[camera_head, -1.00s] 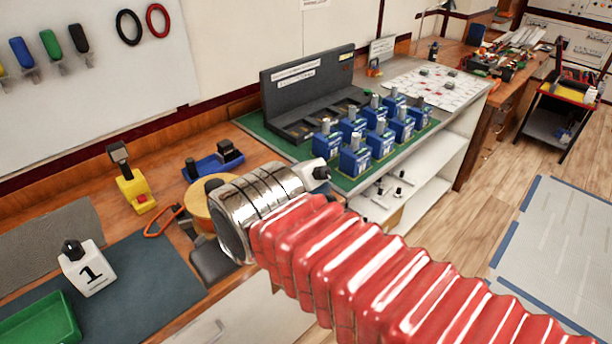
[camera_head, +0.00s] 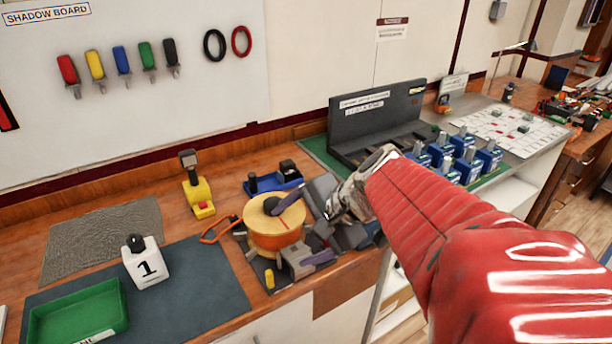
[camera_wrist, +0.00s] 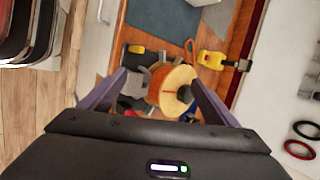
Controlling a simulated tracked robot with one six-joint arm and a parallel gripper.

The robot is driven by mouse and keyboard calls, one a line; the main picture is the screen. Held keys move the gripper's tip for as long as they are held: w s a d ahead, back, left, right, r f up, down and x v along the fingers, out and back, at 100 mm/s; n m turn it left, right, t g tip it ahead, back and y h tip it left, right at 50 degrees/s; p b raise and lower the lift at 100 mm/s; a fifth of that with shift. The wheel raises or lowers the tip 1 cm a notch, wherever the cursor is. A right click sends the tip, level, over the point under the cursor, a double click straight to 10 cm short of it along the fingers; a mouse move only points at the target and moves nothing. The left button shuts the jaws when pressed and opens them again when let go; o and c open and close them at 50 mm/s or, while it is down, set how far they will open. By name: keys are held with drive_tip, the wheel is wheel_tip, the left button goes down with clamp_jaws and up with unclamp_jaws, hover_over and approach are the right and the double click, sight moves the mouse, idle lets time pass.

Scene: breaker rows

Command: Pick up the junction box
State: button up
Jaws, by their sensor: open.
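A small grey box (camera_head: 298,259), which may be the junction box, sits on the bench at the front of the round orange reel with a tan top (camera_head: 262,226). In the wrist view the grey box (camera_wrist: 138,82) lies just inside the left finger, beside the reel (camera_wrist: 170,88). My gripper (camera_head: 288,236) is open with its dark purple fingers spread over the reel and box. In the wrist view my gripper (camera_wrist: 158,86) points at them from above. Nothing is visibly held. Whether a finger touches the box, I cannot tell.
A small yellow item (camera_head: 269,278) lies in front of the reel. Behind stand a yellow tool (camera_head: 197,190) and a blue tray (camera_head: 272,183). Blue breakers (camera_head: 465,160) stand right.

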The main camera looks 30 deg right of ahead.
drive_tip(key=w+d+f+m+t+h, duration=0.1)
drive_tip(key=d+m+t, duration=0.3)
drive_tip(key=d+m, duration=1.15)
drive_tip(key=s+d+f+m+t+h, duration=0.2)
drive_tip(key=s+d, duration=0.4)
drive_tip(key=d, duration=0.3)
drive_tip(key=f+m, duration=0.1)
drive_tip(key=m, duration=0.1)
drive_tip(key=shift+d+f+m+t, duration=0.2)
drive_tip(key=shift+f+m+t, duration=0.1)
drive_tip(key=shift+f+m, duration=0.1)
drive_tip(key=shift+x, duration=4.3)
drive_tip(key=shift+d, duration=0.1)
